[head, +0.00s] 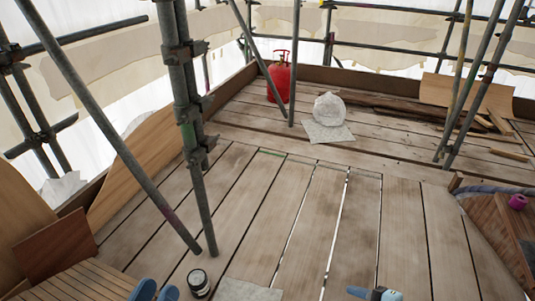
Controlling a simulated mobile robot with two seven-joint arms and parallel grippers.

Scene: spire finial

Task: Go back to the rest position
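My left gripper (156,292) shows at the bottom edge, left of centre. Its two blue rounded fingertips stand side by side with a narrow gap and nothing visible between them. What seems to be my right gripper (375,293) shows at the bottom edge, right of centre. It is cut off by the frame, and I cannot tell whether its fingers are apart or what it may hold.
Scaffold poles (187,120) rise at left. A dark tin (198,284) stands near my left gripper, beside a grey sheet (248,291). A red gas bottle (279,82) and white bundle (329,108) stand farther back. A purple roll (517,201) is at right. Middle planks are clear.

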